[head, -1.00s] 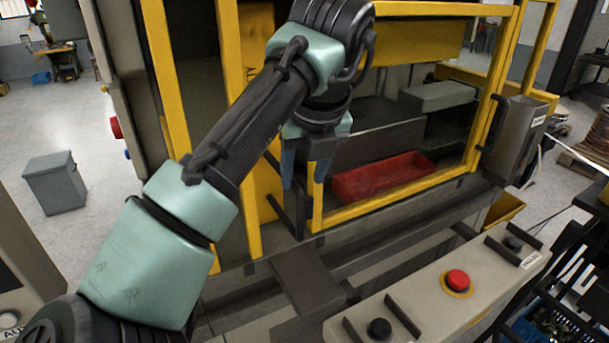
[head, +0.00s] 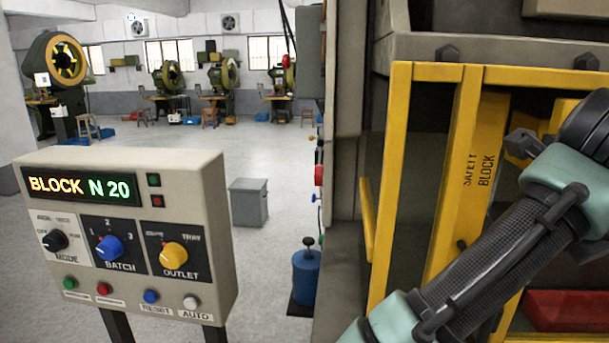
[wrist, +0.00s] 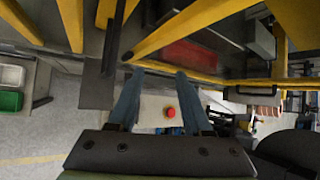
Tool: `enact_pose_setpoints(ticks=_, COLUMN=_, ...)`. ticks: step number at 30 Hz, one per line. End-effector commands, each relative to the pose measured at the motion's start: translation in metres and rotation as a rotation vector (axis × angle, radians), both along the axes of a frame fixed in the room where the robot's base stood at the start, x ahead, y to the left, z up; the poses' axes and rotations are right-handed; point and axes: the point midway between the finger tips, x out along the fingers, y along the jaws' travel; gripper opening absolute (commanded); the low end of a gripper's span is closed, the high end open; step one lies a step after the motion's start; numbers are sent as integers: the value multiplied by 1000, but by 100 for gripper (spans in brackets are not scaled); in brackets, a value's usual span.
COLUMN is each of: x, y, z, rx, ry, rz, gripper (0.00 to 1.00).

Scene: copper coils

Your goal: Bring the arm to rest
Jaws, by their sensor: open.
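My gripper (wrist: 160,80) shows in the wrist view with its two blue-grey fingers apart and nothing between them. A yellow frame bar (wrist: 205,76) runs just past the fingertips; I cannot tell whether they touch it. In the head view my arm reaches up from the bottom toward the right edge, in front of the machine's yellow frame (head: 376,230). The gripper itself is outside the head view.
A yellow bar marked "SAFETY BLOCK" (head: 463,185) stands behind the frame. A red tray (head: 565,310) lies inside the machine. A control panel (head: 130,215) reading "BLOCK N 20" stands at left. A grey bin (head: 248,201) and blue canister (head: 305,276) stand on the floor.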

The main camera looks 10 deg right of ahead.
Motion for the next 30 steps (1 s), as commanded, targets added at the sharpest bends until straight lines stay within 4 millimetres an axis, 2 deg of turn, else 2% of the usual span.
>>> enact_pose_setpoints(ticks=2, x=2, y=-7, z=29, rx=-285, ry=26, rz=120, gripper=50)
enact_pose_setpoints(ticks=4, x=6, y=-3, z=59, rx=-536, ry=60, rz=226, gripper=50)
enact_pose_setpoints(ticks=8, x=14, y=31, z=117, rx=-1010, ry=148, rz=393, gripper=50)
enact_pose_setpoints(ticks=11, x=17, y=78, z=157, rx=-1374, ry=219, rz=488, gripper=50)
enact_pose_setpoints(ticks=14, x=13, y=141, z=189, rx=-1731, ry=279, rz=535, gripper=50)
enact_pose_setpoints(ticks=15, x=8, y=168, z=200, rx=-1870, ry=298, rz=538, gripper=50)
enact_pose_setpoints(ticks=18, x=-10, y=235, z=217, rx=-2176, ry=326, rz=507, gripper=50)
enact_pose_setpoints(ticks=21, x=-33, y=288, z=227, rx=-2399, ry=331, rz=434, gripper=50)
enact_pose_setpoints(ticks=22, x=-40, y=300, z=228, rx=-2449, ry=332, rz=409, gripper=50)
enact_pose_setpoints(ticks=25, x=-59, y=330, z=232, rx=-2566, ry=325, rz=338, gripper=50)
enact_pose_setpoints(ticks=27, x=-68, y=341, z=233, rx=-2608, ry=322, rz=306, gripper=50)
enact_pose_setpoints(ticks=30, x=-73, y=347, z=234, rx=-2633, ry=323, rz=283, gripper=50)
